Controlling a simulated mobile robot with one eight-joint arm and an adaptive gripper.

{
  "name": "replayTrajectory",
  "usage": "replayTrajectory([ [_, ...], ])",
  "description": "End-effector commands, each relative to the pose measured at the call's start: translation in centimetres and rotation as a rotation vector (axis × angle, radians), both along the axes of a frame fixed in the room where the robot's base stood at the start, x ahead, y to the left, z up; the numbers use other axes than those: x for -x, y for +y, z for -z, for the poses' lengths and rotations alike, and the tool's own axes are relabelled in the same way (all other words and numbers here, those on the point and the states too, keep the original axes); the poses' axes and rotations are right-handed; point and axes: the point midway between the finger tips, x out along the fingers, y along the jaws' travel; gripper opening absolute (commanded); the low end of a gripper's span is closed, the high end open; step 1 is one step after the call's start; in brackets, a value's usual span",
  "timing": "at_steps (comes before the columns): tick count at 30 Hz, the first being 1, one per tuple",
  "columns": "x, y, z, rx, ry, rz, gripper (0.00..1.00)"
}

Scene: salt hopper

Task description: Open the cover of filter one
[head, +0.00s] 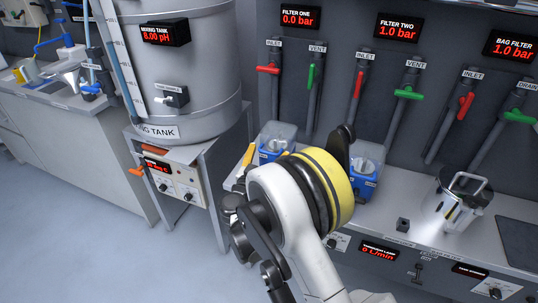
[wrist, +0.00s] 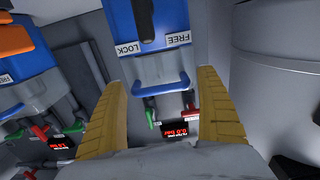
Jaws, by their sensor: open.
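Filter one (head: 278,131) is a clear box with blue parts on the bench, partly hidden behind my arm in the head view. In the wrist view its blue cover (wrist: 172,13) carries LOCK and FREE labels and a dark lever (wrist: 144,20). The lever's end lies between the two labels, and I cannot tell its setting. A blue bar handle (wrist: 163,88) sticks out from the cover. My gripper (wrist: 162,78) is open, with a yellow finger on each side of the handle and visible gaps to both. The cover looks closed.
Filter two (head: 367,172) stands to the right of filter one, with an orange lever (wrist: 14,40) in the wrist view. The filter one display (head: 300,18) reads 0.0 bar; filter two (head: 398,28) reads 1.0 bar. The mixing tank (head: 185,70) stands close on the left.

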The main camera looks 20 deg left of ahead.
Motion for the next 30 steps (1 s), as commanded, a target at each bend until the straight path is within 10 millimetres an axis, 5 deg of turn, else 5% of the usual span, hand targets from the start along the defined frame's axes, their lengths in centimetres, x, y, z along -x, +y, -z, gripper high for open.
replayTrajectory([
  [6,0.0,0.0,-0.1,0.0,0.0,0.0,0.85],
  [13,0.0,0.0,0.0,0.0,0.0,0.001,0.19],
  [30,-0.2,0.0,-1.1,-0.004,0.05,0.001,0.17],
])
